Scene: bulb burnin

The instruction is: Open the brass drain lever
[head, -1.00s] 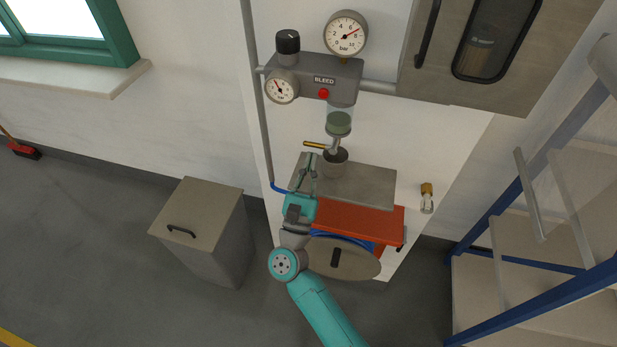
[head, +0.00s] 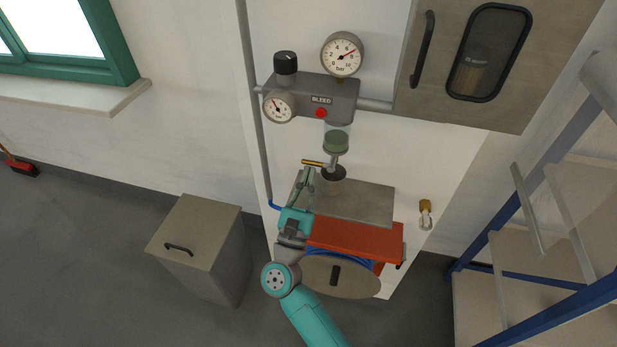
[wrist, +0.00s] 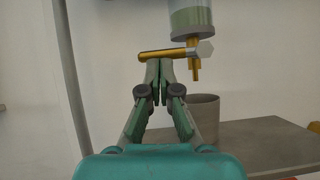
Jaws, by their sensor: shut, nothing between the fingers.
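The brass drain lever (head: 313,162) sticks out to the left, about level, from the drain valve under the glass bowl (head: 336,141). In the wrist view the lever (wrist: 160,54) lies just beyond and above my fingertips, which overlap it in the picture; I cannot tell whether they touch it. My gripper (head: 307,172) is shut and empty, its fingers together (wrist: 159,66) and pointing up at the lever. A grey cup (wrist: 192,108) stands on the shelf below the drain outlet; the head view shows it partly behind the valve.
The grey shelf (head: 372,204) and a red box (head: 355,238) lie under the drain. The regulator block (head: 345,88) with gauges is above. A wall cabinet (head: 455,100) is at upper right, a blue rack (head: 490,240) at right, and a lidded bin (head: 200,225) at left.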

